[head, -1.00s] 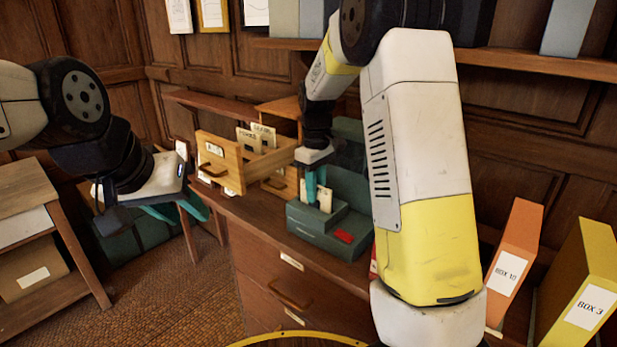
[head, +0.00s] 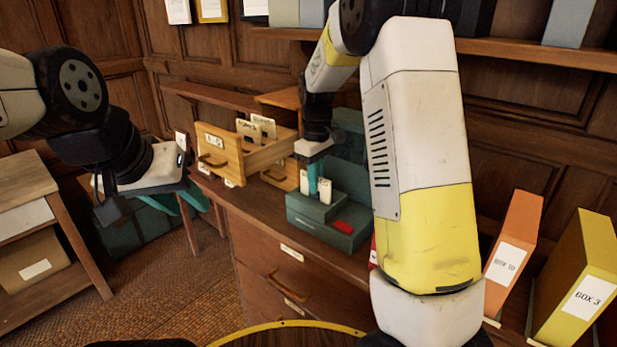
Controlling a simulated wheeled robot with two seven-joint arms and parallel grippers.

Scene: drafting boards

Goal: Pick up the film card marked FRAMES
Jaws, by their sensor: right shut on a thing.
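My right gripper (head: 313,180) points down at the teal card box (head: 312,228) on the desk, its teal fingers shut on a pale card. One pale card (head: 325,190) shows just right of the fingers and another pale edge (head: 304,182) just left. Their markings are too small to read, so I cannot tell which is FRAMES. Two more labelled cards (head: 248,130) stand in the open wooden drawer (head: 222,160) to the left; their words are not clear. My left gripper (head: 178,203) hangs open and empty at the left, away from the desk.
An orange box file (head: 520,235) and a yellow one (head: 585,265) stand at the right. A low wooden stand (head: 25,185) is at the far left. A shelf (head: 540,55) runs above the desk. My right arm hides part of the desk.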

